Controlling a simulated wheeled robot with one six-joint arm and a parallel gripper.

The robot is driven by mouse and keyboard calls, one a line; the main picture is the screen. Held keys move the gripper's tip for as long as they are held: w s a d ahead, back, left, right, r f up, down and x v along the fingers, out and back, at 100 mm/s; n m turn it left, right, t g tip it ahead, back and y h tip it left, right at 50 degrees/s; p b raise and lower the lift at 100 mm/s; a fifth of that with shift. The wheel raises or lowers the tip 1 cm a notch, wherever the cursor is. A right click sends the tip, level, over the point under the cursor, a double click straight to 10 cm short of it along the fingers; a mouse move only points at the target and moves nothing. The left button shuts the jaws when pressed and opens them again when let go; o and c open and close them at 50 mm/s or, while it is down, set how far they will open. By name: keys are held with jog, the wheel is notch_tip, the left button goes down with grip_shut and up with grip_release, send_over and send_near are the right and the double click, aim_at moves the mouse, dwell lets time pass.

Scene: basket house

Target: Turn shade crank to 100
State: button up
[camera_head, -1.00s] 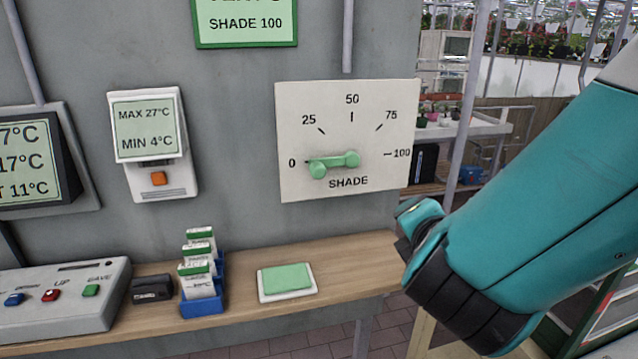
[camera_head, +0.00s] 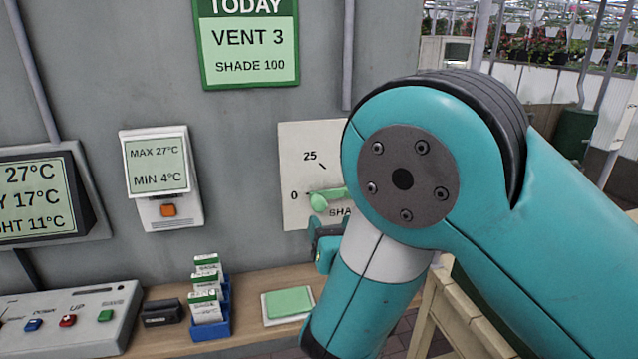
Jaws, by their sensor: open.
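The green shade crank (camera_head: 319,203) sits on the white SHADE dial plate (camera_head: 295,150) on the grey wall. Its visible knob end points left, close to the 0 mark. My arm covers the crank's right end and the dial's right half, including the 50, 75 and 100 marks. My gripper (camera_head: 324,247) shows only in part, as a small teal and dark piece just below the crank and left of my arm link. It is open, and no contact with the crank is visible. A green-framed sign (camera_head: 249,66) above reads TODAY, VENT 3, SHADE 100.
A wooden shelf (camera_head: 250,311) below the dial holds a green pad (camera_head: 289,303), a blue card holder (camera_head: 212,329), a black box (camera_head: 162,312) and a grey button console (camera_head: 70,325). A MAX/MIN thermometer (camera_head: 160,165) hangs left of the dial. Wooden furniture (camera_head: 455,310) stands at lower right.

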aim_at(321, 205)
jog(key=p+x, duration=0.5)
jog(key=x, duration=0.2)
jog(key=shift+w+r, duration=0.15)
jog(key=shift+w, duration=0.2)
jog(key=shift+w+a+f, duration=0.25)
jog(key=shift+w+a, duration=0.05)
jog(key=shift+w, duration=0.3)
grip_shut()
